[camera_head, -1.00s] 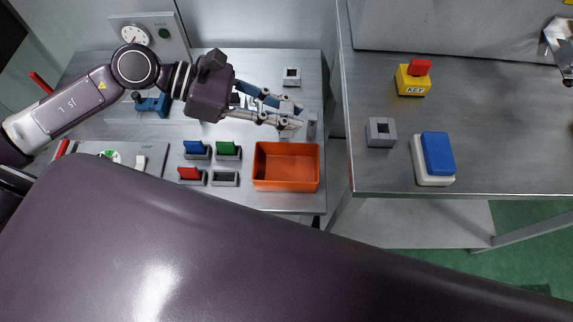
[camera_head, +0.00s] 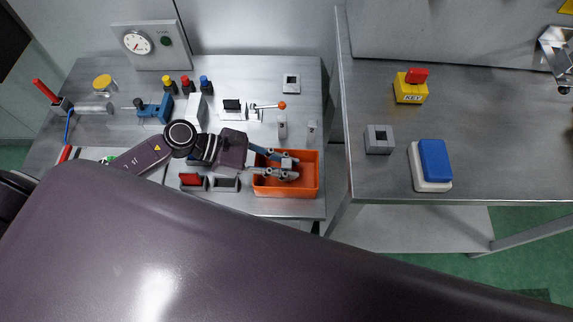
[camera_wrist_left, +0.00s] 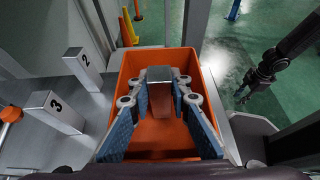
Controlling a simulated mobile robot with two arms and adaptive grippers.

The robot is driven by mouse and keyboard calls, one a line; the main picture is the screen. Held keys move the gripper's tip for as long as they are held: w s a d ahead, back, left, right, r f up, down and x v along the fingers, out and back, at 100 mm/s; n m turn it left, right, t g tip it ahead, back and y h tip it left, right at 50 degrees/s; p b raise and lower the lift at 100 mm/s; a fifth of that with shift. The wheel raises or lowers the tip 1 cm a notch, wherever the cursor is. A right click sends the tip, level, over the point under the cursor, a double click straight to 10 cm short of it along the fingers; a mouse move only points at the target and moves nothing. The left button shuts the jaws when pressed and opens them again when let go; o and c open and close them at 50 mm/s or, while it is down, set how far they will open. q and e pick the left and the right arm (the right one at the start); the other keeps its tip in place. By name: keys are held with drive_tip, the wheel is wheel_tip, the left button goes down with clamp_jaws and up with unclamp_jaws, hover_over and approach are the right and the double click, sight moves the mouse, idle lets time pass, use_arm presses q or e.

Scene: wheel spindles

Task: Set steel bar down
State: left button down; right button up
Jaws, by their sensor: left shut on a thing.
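My left gripper (camera_head: 289,168) is over the orange bin (camera_head: 304,188), its fingers reaching in from the bin's left side. In the left wrist view the same gripper (camera_wrist_left: 160,88) has its blue-padded fingers shut on the grey steel bar (camera_wrist_left: 159,74). The bar is inside the outline of the orange bin (camera_wrist_left: 203,100). I cannot tell whether it touches the bin's floor. In the head view the fingers mostly hide the bar. A dark gripper, apparently my right one (camera_wrist_left: 252,88), shows at the right of the wrist view, away from the bin.
Posts numbered 2 (camera_wrist_left: 84,68) and 3 (camera_wrist_left: 53,108) stand close beside the bin. A lever with an orange knob (camera_head: 281,105) is behind it. Red and empty sockets (camera_head: 224,185) lie left. The right table holds a yellow key switch (camera_head: 411,91) and blue-topped block (camera_head: 435,160).

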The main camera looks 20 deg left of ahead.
use_arm(q)
drive_tip(key=shift+f, duration=0.2)
drive_tip(key=shift+f, duration=0.2)
drive_tip(key=c, duration=1.8)
unclamp_jaws()
drive_tip(key=shift+r, duration=0.15)
drive_tip(key=shift+a+r, duration=0.15)
drive_tip(key=b+v, duration=0.2)
drive_tip(key=v, duration=0.9)
drive_tip(key=shift+a+r, duration=0.15)
drive_tip(key=shift+a, duration=0.15)
